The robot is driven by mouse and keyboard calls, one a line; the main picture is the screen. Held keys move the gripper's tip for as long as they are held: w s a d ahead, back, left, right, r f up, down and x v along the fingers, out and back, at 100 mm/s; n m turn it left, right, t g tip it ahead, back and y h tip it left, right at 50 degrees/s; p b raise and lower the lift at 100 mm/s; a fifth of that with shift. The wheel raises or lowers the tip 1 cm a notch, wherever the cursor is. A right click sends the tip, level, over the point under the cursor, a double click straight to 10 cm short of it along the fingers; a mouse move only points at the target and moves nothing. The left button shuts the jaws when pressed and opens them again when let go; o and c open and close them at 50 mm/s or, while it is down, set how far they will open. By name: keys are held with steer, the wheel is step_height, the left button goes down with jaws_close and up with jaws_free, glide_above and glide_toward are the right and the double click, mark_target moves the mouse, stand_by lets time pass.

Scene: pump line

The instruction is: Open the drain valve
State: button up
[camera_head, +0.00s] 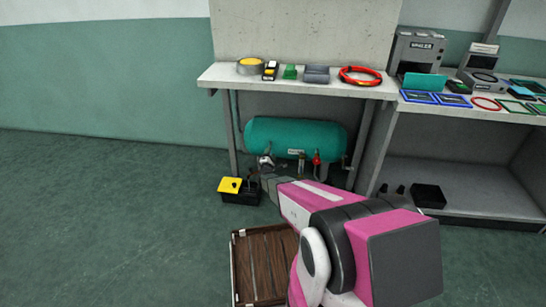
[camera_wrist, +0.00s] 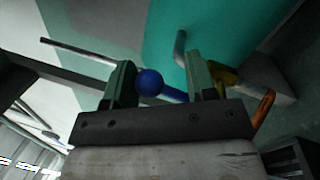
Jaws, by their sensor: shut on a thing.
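The teal tank (camera_head: 295,137) lies on its side under the workbench, with several fittings along its underside. It also shows as a teal surface in the wrist view (camera_wrist: 205,35). My gripper (camera_wrist: 165,85) is shut on a blue-knobbed handle (camera_wrist: 149,82); the round knob lies against the left finger and a blue stem runs toward the right finger. In the head view my arm reaches low in front of the tank, and the handle cannot be made out there. Whether the valve is open or shut cannot be told.
A red-handled fitting (camera_head: 316,158) hangs under the tank. A black box with a yellow top (camera_head: 230,185) stands left of my gripper, and a wooden crate (camera_head: 234,272) lies on the floor nearer. The workbench (camera_head: 213,77) is above. The floor at left is clear.

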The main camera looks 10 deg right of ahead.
steer(key=shift+w+a+f+n+y, duration=0.15)
steer(key=shift+a+n+y, duration=0.1)
steer(key=shift+a+n, duration=0.25)
steer(key=shift+w+a+r+n+y, duration=0.15)
steer(key=shift+a+n+y, duration=0.1)
steer(key=shift+n, duration=0.35)
steer(key=shift+a+f, duration=0.1)
steer(key=shift+f, duration=0.1)
steer(key=shift+c, duration=0.2)
steer(key=o, duration=1.3)
steer(key=shift+s, duration=0.5)
steer(key=v, duration=1)
steer(key=shift+w+f, duration=0.1)
steer(key=shift+f, duration=0.05)
